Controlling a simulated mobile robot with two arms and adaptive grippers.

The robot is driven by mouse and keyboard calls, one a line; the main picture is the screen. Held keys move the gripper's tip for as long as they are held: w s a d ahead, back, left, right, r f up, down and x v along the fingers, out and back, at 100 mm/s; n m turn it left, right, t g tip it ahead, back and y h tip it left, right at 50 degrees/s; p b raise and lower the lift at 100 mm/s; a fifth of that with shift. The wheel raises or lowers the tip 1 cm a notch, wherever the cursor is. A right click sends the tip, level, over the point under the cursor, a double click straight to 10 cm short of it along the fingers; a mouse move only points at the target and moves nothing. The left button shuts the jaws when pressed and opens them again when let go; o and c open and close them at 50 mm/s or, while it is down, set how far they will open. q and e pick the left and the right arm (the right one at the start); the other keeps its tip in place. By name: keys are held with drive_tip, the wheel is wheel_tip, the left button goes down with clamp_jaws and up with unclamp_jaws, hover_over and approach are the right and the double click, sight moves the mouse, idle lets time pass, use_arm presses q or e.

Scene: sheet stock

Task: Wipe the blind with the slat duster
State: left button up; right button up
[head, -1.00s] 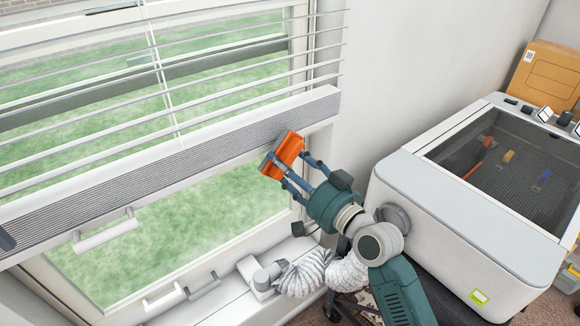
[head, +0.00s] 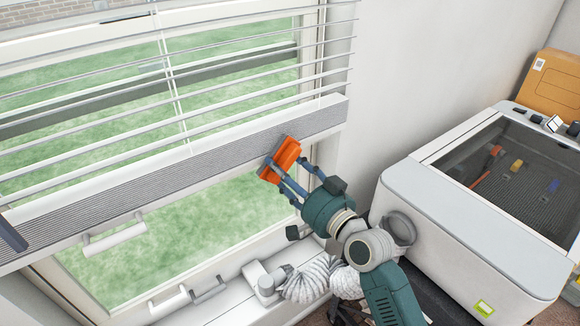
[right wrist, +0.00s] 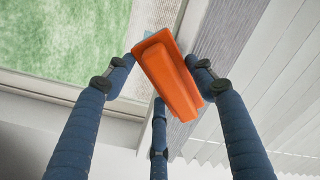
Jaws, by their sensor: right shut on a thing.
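The blind (head: 230,110) hangs across the window in the head view, its slats spread above a thick stack of gathered slats (head: 130,185) and a pale bottom rail. My right gripper (head: 278,166) is shut on the orange slat duster (head: 284,153), near the right end of the stack. The duster's grey pad side faces the stack and looks close to it; I cannot tell if it touches. In the right wrist view the duster (right wrist: 168,75) sits between the blue fingers, with the stack (right wrist: 208,60) behind it. My left gripper is not clearly visible; a dark piece shows at the left edge.
A large white machine (head: 460,235) with a dark glass lid stands at the right, a cardboard box (head: 555,80) behind it. Window handles (head: 115,235) stick out under the blind.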

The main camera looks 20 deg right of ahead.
sight(265, 180)
drive_tip(key=a, duration=0.1)
drive_tip(key=s+a+p, duration=0.1)
drive_tip(key=a, duration=0.2)
drive_tip(key=shift+s+r+p, duration=0.15)
drive_tip(key=shift+s+p, duration=0.1)
drive_tip(key=shift+p, duration=0.05)
drive_tip(key=shift+s+a, duration=0.25)
drive_tip(key=shift+a, duration=0.4)
drive_tip(key=s+a, duration=0.2)
drive_tip(key=a, duration=0.4)
drive_tip(key=shift+s+a, duration=0.2)
drive_tip(key=shift+a, duration=0.2)
drive_tip(key=shift+w+d+b, duration=0.15)
drive_tip(key=shift+w+d, duration=0.45)
drive_tip(key=shift+d, duration=1.05)
drive_tip(key=shift+w+d+b, duration=0.2)
drive_tip(key=shift+w+d, duration=0.4)
drive_tip(key=shift+d, duration=1)
drive_tip(key=shift+w+d+b, duration=0.15)
drive_tip(key=shift+w+d, duration=0.45)
drive_tip(key=shift+d, duration=1.05)
drive_tip(key=shift+w+d+b, duration=0.3)
drive_tip(key=shift+d, duration=0.6)
drive_tip(key=shift+w+d+b, duration=0.25)
drive_tip(key=shift+w+d, duration=0.05)
drive_tip(key=shift+d, duration=0.6)
drive_tip(key=w+d+b, duration=0.4)
drive_tip(key=d+b, duration=0.4)
drive_tip(key=d, duration=0.5)
drive_tip(key=shift+w, duration=0.4)
